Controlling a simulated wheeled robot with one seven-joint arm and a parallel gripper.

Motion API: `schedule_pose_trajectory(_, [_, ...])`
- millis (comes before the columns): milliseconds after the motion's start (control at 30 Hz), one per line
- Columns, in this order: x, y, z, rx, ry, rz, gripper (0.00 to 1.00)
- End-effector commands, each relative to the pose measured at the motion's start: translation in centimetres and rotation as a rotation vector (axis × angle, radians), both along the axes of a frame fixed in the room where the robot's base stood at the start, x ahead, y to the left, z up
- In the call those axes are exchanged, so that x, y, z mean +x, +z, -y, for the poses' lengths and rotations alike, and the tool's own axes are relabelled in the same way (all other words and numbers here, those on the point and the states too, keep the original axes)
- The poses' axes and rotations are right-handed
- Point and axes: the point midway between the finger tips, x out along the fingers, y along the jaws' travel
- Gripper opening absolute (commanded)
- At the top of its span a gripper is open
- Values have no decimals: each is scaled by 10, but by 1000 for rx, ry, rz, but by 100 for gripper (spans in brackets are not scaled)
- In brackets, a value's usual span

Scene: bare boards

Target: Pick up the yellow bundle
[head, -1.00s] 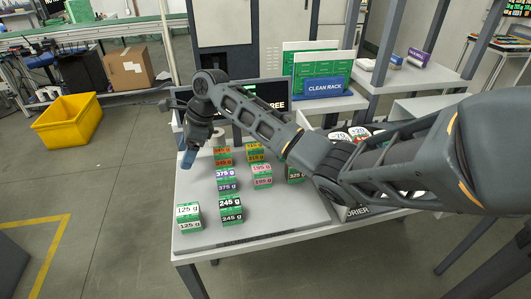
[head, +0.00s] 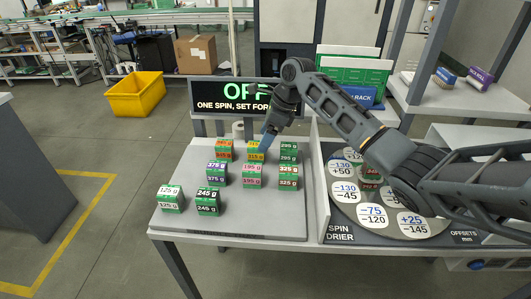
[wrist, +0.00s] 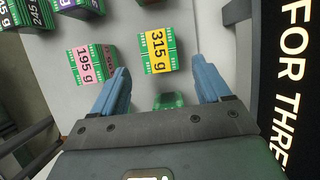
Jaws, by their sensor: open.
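The yellow bundle, a green block with a yellow label reading 315 g (head: 256,155), stands in the back row of the board on the table. In the wrist view the yellow bundle (wrist: 158,50) lies ahead of the fingertips, roughly between their lines. My gripper (head: 268,140) is above and just beside it, its blue fingers partly covering its top in the head view. In the wrist view my gripper (wrist: 162,80) is open, with no bundle between its fingers. A green piece shows between the fingers closer to the palm.
The pink 195 g bundle (wrist: 86,64) stands close beside the yellow one. An orange bundle (head: 223,150) and the 295 g bundle (head: 288,152) flank it. A sign (head: 233,93) rises behind; a spin drier disc (head: 425,229) is at right.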

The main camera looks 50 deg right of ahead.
Motion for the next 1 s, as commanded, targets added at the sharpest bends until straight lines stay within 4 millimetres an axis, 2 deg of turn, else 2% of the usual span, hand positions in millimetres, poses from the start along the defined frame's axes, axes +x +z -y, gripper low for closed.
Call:
schedule_pose_trajectory(500, [21, -56, -16, -1, 1, -2, 77])
schedule_pose_trajectory(833, [23, -63, -18, -1, 1, -1, 77])
schedule_pose_trajectory(1000, [23, -62, -18, -1, 1, 1, 60])
